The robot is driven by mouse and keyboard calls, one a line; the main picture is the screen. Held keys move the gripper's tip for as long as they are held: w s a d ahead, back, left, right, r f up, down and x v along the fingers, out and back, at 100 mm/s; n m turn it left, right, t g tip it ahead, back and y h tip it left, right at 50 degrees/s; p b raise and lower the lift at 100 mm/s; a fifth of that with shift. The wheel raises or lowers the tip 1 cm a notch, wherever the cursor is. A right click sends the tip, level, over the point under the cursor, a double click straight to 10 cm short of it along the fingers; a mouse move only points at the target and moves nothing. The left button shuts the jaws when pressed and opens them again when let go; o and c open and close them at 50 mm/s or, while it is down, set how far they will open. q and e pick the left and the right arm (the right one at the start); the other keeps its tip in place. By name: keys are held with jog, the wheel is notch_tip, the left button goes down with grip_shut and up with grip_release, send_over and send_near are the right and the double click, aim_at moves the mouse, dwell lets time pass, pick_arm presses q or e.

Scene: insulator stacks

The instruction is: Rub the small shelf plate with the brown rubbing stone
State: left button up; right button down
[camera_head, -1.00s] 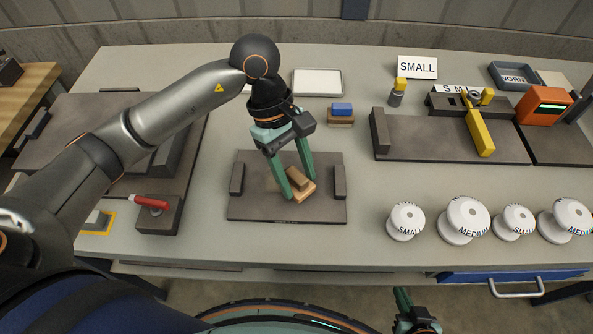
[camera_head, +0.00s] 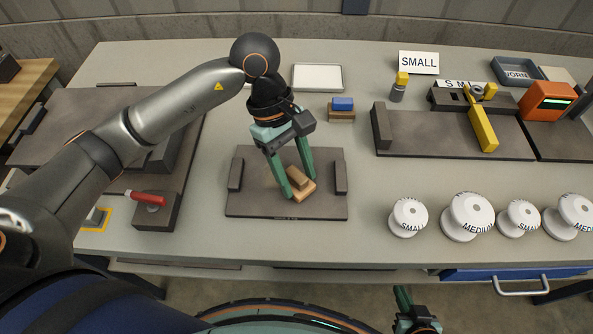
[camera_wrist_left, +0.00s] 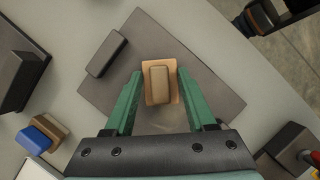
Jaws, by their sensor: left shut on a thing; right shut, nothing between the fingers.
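The brown rubbing stone (camera_head: 301,189), a tan block with a smaller grip block on top, lies on the dark small shelf plate (camera_head: 262,207). My left gripper (camera_head: 299,186) points down and is shut on the stone, a green finger on each side. In the left wrist view the stone (camera_wrist_left: 159,85) sits between the fingertips, near the middle of the plate (camera_wrist_left: 215,92). A faint pale smear shows on the plate beside it. My right gripper (camera_head: 403,298) is shut and empty, low in the head view, off the table's front edge.
Dark blocks (camera_head: 236,175) (camera_head: 341,178) flank the plate. A blue-topped block (camera_head: 342,106) and white tray (camera_head: 318,77) stand behind it. White insulators (camera_head: 408,218) line the front right. A red-handled tool (camera_head: 147,197) lies at left.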

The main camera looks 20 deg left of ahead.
aim_at(297, 157)
pick_arm(q)
jog(key=shift+f+b, duration=0.3)
jog(key=shift+f, duration=0.05)
jog(key=shift+r, duration=0.1)
jog(key=shift+w+a+b, duration=0.25)
jog(key=shift+w+b, duration=0.4)
jog(key=shift+w, duration=0.3)
jog(key=shift+w+a+b, duration=0.25)
jog(key=shift+w+b, duration=0.15)
jog(key=shift+w, duration=0.45)
jog(key=shift+w+a+b, duration=0.15)
jog(key=shift+w+b, duration=0.3)
jog(key=shift+w, duration=0.05)
jog(key=shift+w+a+b, duration=0.2)
jog(key=shift+w+b, duration=0.1)
jog(key=shift+w, duration=0.25)
jog(key=shift+w+a+b, duration=0.15)
jog(key=shift+w+b, duration=0.15)
jog(key=shift+w, duration=0.25)
